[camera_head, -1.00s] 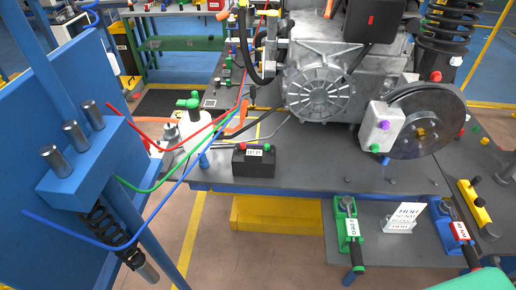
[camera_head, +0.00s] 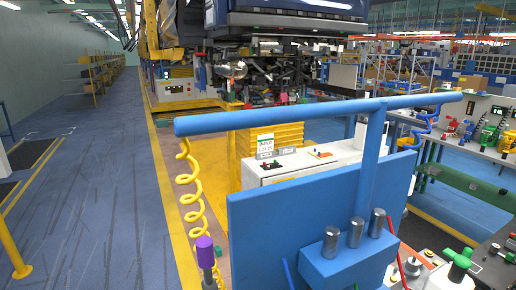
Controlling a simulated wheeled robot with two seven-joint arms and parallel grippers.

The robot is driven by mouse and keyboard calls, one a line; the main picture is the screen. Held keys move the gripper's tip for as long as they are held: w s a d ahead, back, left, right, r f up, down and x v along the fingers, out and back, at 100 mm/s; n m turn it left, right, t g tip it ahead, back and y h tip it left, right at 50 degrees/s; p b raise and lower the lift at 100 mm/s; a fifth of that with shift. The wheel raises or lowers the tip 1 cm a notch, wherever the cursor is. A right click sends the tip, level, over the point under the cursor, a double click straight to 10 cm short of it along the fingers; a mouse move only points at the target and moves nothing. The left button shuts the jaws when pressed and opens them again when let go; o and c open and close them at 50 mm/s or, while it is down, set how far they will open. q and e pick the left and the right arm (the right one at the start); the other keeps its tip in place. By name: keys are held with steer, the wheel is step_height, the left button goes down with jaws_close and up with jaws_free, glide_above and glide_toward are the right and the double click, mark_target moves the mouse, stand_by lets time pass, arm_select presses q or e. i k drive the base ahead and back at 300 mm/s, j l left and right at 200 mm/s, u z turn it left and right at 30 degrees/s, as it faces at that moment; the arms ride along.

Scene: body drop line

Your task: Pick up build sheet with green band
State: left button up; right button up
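A small white build sheet (camera_head: 265,146) with green at its top edge stands upright near the middle of the head view. It appears to be at the back left of a white cabinet's top, in front of a yellow stack. Its print is too small to read fully. Neither of my grippers shows in this view.
The white cabinet (camera_head: 290,172) stands behind a blue panel (camera_head: 290,235) with a blue post and crossbar. A yellow coiled hose (camera_head: 190,190) hangs from the bar's left end. The yellow stack (camera_head: 275,138) is behind. Open floor (camera_head: 90,190) lies left.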

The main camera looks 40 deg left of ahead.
mark_target(266, 143)
steer(key=u, duration=1.4)
steer(key=i+j, duration=0.1)
steer(key=j, duration=0.3)
steer(key=i+j, duration=0.1)
steer(key=j, duration=0.3)
steer(key=i+j, duration=0.1)
steer(key=j, duration=0.25)
steer(key=i+j, duration=0.1)
steer(key=j, duration=0.3)
steer(key=i+j, duration=0.1)
steer(key=j, duration=0.3)
steer(key=i+j+u, duration=0.1)
steer(key=j, duration=0.3)
steer(key=i+j, duration=0.25)
steer(key=i, duration=0.25)
steer(key=i+j, duration=0.25)
steer(key=i, duration=0.2)
steer(key=i+j+u, duration=0.1)
steer(key=i+j, duration=0.15)
steer(key=i, duration=0.25)
steer(key=i+l, duration=0.65)
steer(key=i+l+u, duration=0.1)
steer(key=i+l, duration=0.5)
steer(key=l, duration=0.3)
